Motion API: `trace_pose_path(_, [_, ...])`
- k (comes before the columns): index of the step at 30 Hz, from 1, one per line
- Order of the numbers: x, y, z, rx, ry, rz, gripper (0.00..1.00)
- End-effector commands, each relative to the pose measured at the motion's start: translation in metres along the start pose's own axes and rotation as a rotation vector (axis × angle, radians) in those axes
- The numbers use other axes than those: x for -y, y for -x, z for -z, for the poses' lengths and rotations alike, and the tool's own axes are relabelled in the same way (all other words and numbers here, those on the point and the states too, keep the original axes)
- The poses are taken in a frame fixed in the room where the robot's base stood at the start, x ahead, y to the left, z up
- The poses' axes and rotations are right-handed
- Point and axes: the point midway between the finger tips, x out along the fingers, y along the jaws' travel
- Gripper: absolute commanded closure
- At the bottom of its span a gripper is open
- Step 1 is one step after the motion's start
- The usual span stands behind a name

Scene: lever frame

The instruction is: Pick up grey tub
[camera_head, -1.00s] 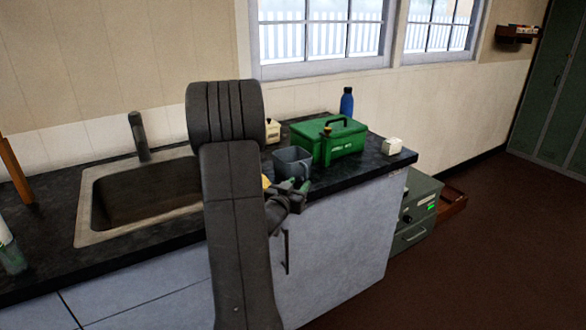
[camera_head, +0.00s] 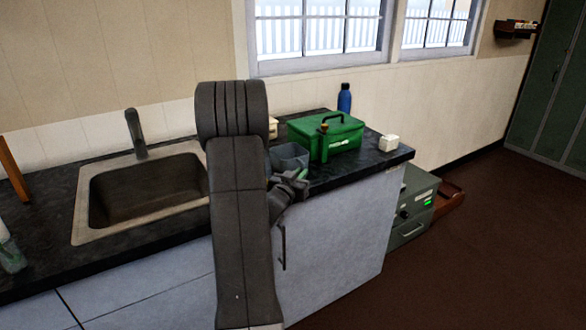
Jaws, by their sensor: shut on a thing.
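The grey tub (camera_head: 289,156) is at the front edge of the dark counter, just left of the green box. Its left part is hidden behind my arm. My gripper (camera_head: 291,176) is at the tub's near side, shut on it. The fingers are small and partly hidden in this view. I cannot tell whether the tub is clear of the counter top.
A green box (camera_head: 340,138) with a handle stands close behind and right of the tub. A white block (camera_head: 388,143) sits at the counter's right end, a blue bottle (camera_head: 344,98) at the back. A sink (camera_head: 80,215) is to the left.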

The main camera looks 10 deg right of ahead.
Motion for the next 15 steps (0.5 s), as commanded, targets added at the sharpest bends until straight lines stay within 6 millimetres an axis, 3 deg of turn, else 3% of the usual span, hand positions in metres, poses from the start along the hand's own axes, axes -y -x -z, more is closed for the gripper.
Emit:
trace_pose_path(5, [0.000,0.000,0.011,-0.003,-0.002,-0.001,1.00])
trace_pose_path(15, [0.000,0.000,0.074,-0.004,-0.004,-0.001,1.00])
